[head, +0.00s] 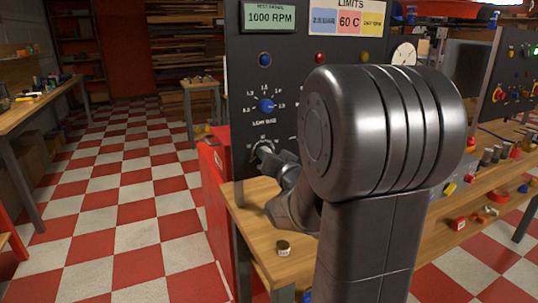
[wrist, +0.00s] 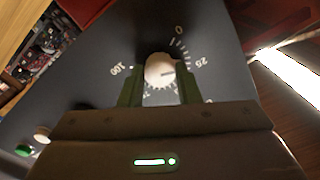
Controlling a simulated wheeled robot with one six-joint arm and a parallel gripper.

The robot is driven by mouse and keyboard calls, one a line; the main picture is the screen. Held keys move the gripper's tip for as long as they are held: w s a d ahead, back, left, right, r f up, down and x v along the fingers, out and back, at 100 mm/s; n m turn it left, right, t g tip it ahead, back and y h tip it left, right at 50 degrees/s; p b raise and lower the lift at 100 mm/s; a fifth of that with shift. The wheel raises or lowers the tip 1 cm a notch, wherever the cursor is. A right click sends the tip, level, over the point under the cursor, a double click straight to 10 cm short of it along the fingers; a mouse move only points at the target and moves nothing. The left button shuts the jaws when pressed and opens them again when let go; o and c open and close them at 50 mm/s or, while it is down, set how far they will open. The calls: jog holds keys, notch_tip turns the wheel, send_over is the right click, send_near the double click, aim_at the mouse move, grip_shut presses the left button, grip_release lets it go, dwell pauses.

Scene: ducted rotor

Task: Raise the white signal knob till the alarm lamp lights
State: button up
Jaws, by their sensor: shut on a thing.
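The white signal knob (wrist: 159,69) sits on the dark panel in the wrist view, with a printed scale around it showing 0, 25 and 100. A dark line on its face points right, roughly toward 25. My gripper (wrist: 158,88) is shut on the knob, one finger on each side. In the head view my gripper (head: 266,154) reaches the lower left of the panel and mostly covers the knob. None glows clearly; I cannot read which is the alarm lamp.
A blue knob (head: 266,105) with its own scale sits just above my gripper. A display (head: 270,16) reads 1000 RPM beside a limits card (head: 349,20). A small jar (head: 283,248) stands on the wooden bench (head: 262,225). The checkered floor at left is clear.

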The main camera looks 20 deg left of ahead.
jog(key=shift+m, duration=1.1)
jog(key=o, duration=1)
jog(key=shift+c, duration=0.2)
jog(key=p+v, duration=0.1)
jog(key=v, duration=1.2)
jog(key=shift+s+d, duration=0.25)
jog(key=shift+s, duration=0.05)
